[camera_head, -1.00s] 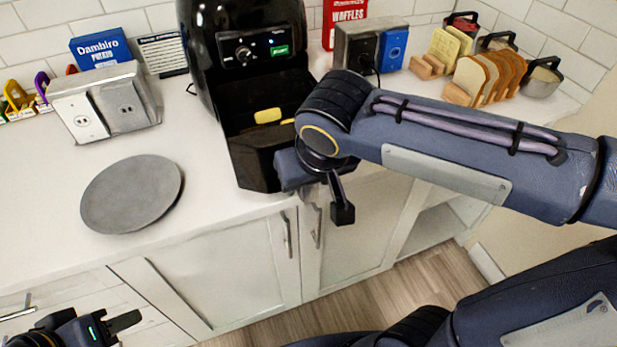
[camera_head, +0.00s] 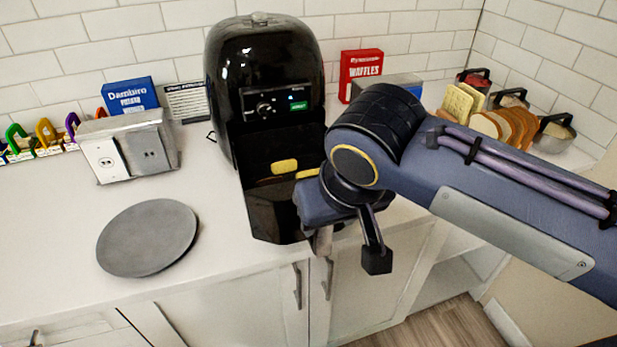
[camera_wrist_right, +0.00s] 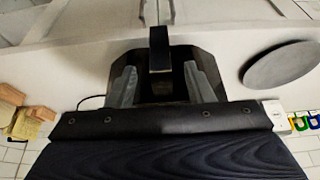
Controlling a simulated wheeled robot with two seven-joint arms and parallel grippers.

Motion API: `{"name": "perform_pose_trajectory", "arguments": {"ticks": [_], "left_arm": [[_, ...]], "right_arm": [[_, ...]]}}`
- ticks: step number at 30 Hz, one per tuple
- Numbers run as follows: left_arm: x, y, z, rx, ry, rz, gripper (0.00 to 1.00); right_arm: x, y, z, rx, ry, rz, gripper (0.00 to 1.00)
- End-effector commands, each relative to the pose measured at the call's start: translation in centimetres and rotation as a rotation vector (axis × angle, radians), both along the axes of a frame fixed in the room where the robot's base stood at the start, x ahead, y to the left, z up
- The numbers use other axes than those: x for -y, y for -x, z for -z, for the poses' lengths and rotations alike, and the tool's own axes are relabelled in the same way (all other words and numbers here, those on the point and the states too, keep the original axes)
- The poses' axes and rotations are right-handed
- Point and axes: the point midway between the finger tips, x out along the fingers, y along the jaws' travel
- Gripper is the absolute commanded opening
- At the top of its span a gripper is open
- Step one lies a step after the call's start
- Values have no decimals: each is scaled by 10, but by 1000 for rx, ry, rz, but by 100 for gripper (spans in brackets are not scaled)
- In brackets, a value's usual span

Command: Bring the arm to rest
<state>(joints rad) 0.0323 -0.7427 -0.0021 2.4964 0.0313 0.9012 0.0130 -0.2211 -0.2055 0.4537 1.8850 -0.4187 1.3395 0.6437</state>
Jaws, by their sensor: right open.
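My right arm (camera_head: 480,200) reaches in from the right and bends down in front of the black air fryer (camera_head: 265,75). My right gripper (camera_head: 349,250) points down near the counter's front edge. It is open, and I see nothing held in it. A black fingertip shows clearly in the head view; the rest is partly hidden by the wrist. The wrist view looks down past a dark gripper housing (camera_wrist_right: 160,120) toward the counter and cabinet fronts. My left gripper is out of view.
The fryer's open front holds yellow pieces (camera_head: 285,167). A grey round plate (camera_head: 148,238) lies on the counter (camera_head: 60,260) at left. Bread slices (camera_head: 505,125) stand at back right. Cabinet handles (camera_head: 297,285) are below the gripper.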

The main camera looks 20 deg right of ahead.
Motion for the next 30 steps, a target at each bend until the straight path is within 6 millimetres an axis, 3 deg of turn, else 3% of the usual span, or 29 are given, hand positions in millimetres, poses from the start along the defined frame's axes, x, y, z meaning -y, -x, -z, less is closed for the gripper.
{"name": "perform_pose_trajectory", "arguments": {"ticks": [4, 7, 12, 15, 21, 30], "left_arm": [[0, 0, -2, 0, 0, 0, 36], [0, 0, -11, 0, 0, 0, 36], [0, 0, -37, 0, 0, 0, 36], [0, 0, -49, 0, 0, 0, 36], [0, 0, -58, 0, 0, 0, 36], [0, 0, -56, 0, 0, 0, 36]], "right_arm": [[3, 1, 1, -3, -2, 3, 47], [18, 9, 7, -18, -25, 10, 47], [58, 44, 36, -30, -163, 42, 47], [69, 64, 54, 5, -270, 71, 47], [71, 82, 74, 74, -383, 104, 47], [70, 83, 77, 79, -388, 103, 47]]}}
